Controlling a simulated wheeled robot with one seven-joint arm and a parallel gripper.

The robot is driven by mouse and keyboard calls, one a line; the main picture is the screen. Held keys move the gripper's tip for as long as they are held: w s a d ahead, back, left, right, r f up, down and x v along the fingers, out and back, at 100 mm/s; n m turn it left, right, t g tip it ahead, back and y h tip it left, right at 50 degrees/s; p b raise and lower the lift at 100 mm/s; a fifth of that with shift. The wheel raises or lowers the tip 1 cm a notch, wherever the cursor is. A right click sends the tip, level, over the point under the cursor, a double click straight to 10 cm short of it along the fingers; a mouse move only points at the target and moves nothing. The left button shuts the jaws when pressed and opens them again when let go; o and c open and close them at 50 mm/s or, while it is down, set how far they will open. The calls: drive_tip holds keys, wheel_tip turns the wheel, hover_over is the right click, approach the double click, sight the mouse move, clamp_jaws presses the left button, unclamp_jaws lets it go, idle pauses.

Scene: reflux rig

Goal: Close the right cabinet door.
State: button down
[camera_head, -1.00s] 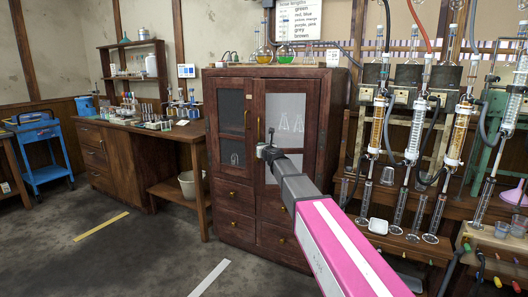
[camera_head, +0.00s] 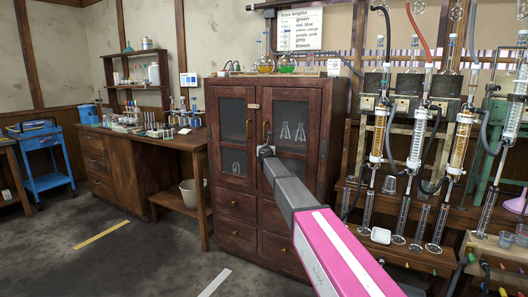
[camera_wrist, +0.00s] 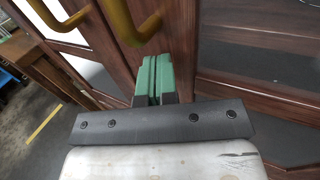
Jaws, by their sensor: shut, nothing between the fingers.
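The wooden cabinet (camera_head: 240,90) stands in the middle of the head view with two glazed doors side by side. The right cabinet door (camera_head: 313,130) looks flush with the cabinet front, with flasks showing behind its pane. The left door (camera_head: 231,110) also looks shut. My gripper (camera_head: 265,151) is at the right door's left edge, just below its brass handle (camera_head: 265,131). In the wrist view my green fingertips (camera_wrist: 153,80) are together and empty, close against the wood beside the handle (camera_wrist: 128,22). I cannot tell whether they touch.
Flasks (camera_head: 287,64) stand on the cabinet top. A rack of glass columns (camera_head: 415,130) is close on the right. A wooden bench (camera_head: 125,165) is on the left, with a blue cart (camera_head: 47,160) beyond it. The floor in front is clear.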

drive_tip(key=shift+w+d+r, duration=0.1)
drive_tip(key=shift+w+d, duration=0.05)
drive_tip(key=shift+w, duration=0.35)
drive_tip(key=shift+w+d, duration=0.15)
drive_tip(key=shift+w, duration=0.3)
drive_tip(key=shift+w+r, duration=0.1)
drive_tip(key=shift+w, duration=0.1)
drive_tip(key=shift+s, duration=0.1)
drive_tip(key=s+a, duration=0.6)
drive_tip(key=s, duration=0.7)
drive_tip(key=shift+s+a+f, duration=0.2)
drive_tip(key=shift+s, duration=0.15)
